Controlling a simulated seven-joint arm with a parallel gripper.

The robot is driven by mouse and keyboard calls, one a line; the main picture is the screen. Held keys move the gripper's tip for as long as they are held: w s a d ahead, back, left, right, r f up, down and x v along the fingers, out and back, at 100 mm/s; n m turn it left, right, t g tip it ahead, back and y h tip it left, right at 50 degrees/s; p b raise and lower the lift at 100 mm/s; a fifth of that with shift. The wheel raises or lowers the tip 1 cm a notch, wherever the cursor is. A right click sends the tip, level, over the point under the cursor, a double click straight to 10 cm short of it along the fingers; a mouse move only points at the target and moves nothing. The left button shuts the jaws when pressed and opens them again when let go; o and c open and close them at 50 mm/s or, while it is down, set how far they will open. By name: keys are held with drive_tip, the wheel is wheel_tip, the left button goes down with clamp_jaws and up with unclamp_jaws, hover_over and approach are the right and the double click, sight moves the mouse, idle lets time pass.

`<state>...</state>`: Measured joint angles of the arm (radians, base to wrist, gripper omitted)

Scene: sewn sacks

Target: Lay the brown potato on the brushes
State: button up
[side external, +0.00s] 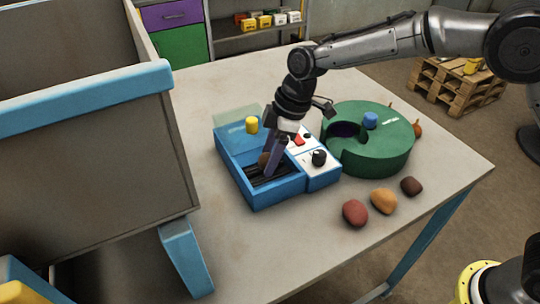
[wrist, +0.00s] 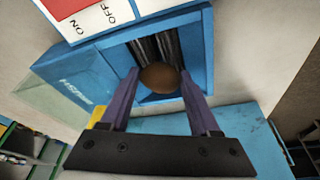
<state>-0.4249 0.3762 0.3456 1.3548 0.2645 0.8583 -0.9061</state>
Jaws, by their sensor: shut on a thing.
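The brown potato (wrist: 159,79) is held between the two purple fingers of my gripper (wrist: 157,84). In the side view the potato (side external: 263,158) is partly hidden by the fingers. My gripper (side external: 272,161) points down over the open bay of a blue machine (side external: 262,196). The dark brushes (side external: 268,179) lie in this bay, and they also show in the wrist view (wrist: 149,48) beyond the potato. The potato is over or at the near end of the brushes. I cannot tell whether it touches them.
The machine has a yellow knob (side external: 252,125) and a white panel with a red switch and black knob. A green round machine (side external: 372,150) stands close on the right. A large blue-edged bin (side external: 90,150) stands left.

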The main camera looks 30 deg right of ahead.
drive_tip(key=shift+f, duration=0.25)
drive_tip(key=shift+f, duration=0.15)
drive_tip(key=o, duration=1.1)
drive_tip(key=shift+f, duration=0.1)
drive_tip(key=shift+c, duration=0.2)
drive_tip(key=v, duration=1.2)
drive_tip(key=shift+r, duration=0.3)
